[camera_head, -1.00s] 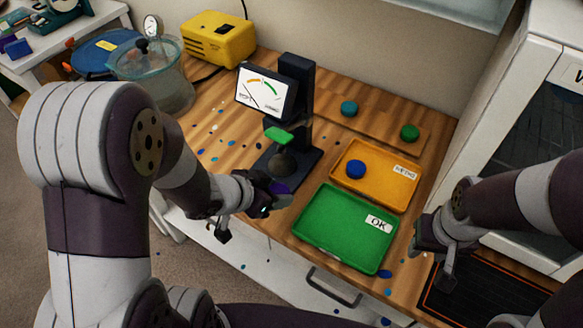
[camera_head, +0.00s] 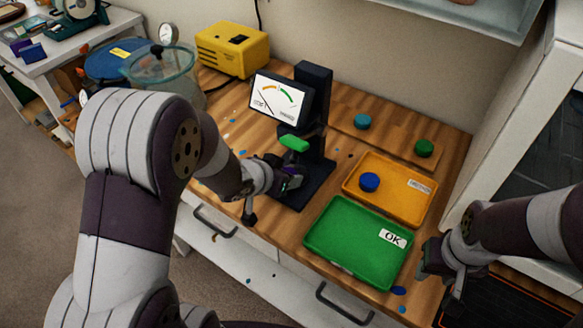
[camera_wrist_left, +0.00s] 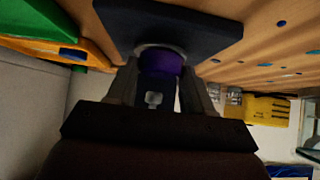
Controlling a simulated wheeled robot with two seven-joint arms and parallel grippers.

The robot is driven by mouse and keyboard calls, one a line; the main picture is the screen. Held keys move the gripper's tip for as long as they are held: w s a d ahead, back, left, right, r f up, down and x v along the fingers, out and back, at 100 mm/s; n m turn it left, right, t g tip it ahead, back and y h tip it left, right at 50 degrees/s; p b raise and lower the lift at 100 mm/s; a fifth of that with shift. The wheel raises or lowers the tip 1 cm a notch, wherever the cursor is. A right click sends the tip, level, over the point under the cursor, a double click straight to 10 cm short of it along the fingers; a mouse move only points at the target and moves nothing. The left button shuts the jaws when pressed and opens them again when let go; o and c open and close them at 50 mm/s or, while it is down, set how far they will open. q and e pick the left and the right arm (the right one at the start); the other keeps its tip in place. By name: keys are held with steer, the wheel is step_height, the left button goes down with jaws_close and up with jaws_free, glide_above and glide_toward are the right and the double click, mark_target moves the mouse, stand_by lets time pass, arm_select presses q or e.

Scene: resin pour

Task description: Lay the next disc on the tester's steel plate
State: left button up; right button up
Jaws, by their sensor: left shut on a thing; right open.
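The tester (camera_head: 313,92) stands on the bench with a dial face (camera_head: 277,98), a green lever pad (camera_head: 294,143) and a dark base (camera_head: 318,180). My left gripper (camera_head: 290,181) is over the front of that base. It is shut on a purple disc (camera_wrist_left: 160,62). In the left wrist view the disc is between the fingers, right by the round pale steel plate (camera_wrist_left: 160,47) on the tester's base (camera_wrist_left: 205,28); I cannot tell if they touch. My right gripper (camera_head: 430,268) is open and empty at the bench's right front.
A teal disc (camera_head: 362,121) and a green disc (camera_head: 424,147) sit on a wooden strip at the back. A blue disc (camera_head: 369,182) lies in the orange tray (camera_head: 400,214). The green OK tray (camera_head: 345,240) is in front, empty. A yellow box (camera_head: 232,48) stands behind left.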

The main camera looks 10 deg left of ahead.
mark_target(291, 169)
arm_select(q)
steer(key=w, duration=0.2)
steer(key=w+d, duration=0.1)
steer(key=shift+f, duration=0.35)
arm_select(e)
steer(key=shift+w, duration=0.1)
arm_select(q)
steer(key=shift+s, duration=0.1)
steer(key=shift+f, duration=0.2)
arm_select(e)
steer(key=shift+f, duration=0.15)
arm_select(q)
steer(key=o, duration=1.1)
steer(key=shift+r, duration=0.1)
